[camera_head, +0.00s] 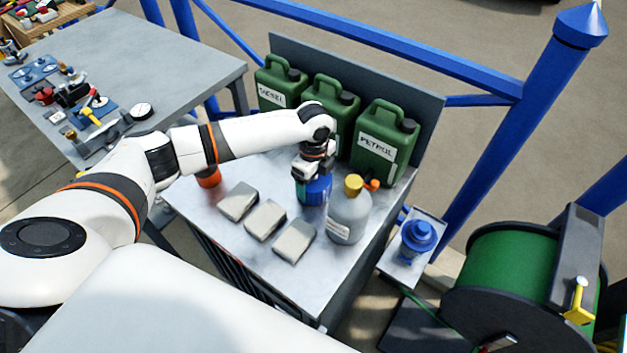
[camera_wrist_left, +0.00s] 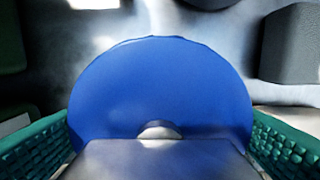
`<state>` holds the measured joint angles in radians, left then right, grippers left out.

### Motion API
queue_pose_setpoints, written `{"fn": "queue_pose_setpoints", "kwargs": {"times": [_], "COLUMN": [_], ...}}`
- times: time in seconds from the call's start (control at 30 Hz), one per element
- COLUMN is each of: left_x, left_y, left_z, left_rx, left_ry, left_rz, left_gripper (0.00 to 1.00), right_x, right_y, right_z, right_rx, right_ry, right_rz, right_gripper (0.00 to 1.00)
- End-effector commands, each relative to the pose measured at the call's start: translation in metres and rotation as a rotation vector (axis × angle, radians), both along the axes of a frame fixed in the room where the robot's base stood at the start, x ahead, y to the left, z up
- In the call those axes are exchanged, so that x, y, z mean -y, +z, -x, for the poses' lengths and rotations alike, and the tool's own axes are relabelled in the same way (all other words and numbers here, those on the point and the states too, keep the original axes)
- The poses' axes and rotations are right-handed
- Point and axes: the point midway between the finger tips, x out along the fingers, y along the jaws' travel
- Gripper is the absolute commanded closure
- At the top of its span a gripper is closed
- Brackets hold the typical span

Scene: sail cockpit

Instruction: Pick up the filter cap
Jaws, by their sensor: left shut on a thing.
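The blue round piece that I take for the filter cap (camera_head: 318,190) is at the middle of the metal bench, under my left gripper (camera_head: 311,178). In the left wrist view the cap (camera_wrist_left: 160,85) fills the middle as a broad blue disc. The green ribbed finger pads of my left gripper (camera_wrist_left: 160,145) are on either side of it, shut on it. The cap's lower part is hidden in the wrist view, and I cannot tell whether it touches the bench. My right gripper is not in view.
A grey gas bottle (camera_head: 348,217) with a yellow valve stands close right of the cap. Green fuel cans (camera_head: 383,143) stand behind. Several grey blocks (camera_head: 265,220) lie in front. A blue fitting (camera_head: 418,236) sits on a side plate, near a green hose reel (camera_head: 520,265).

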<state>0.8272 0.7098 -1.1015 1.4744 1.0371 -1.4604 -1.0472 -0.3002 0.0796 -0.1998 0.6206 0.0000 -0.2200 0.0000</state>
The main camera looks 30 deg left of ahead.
Motion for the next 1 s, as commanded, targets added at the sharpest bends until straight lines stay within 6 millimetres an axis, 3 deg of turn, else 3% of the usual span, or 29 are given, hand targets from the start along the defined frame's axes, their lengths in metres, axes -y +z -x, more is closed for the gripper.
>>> {"fn": "queue_pose_setpoints", "kwargs": {"times": [0.27,0.7,1.0], "left_x": [0.000,0.000,0.000], "left_y": [0.042,0.137,0.175], "left_z": [-0.001,-0.001,-0.001], "left_rx": [0.005,0.005,0.001], "left_ry": [0.000,0.000,0.001], "left_rz": [0.001,0.001,0.001], "left_gripper": [0.49,0.49,0.49], "right_x": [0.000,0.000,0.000], "right_y": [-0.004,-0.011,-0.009], "right_z": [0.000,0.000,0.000], "right_rx": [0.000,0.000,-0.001], "right_ry": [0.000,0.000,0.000], "right_rz": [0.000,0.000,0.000], "right_gripper": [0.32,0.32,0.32]}}
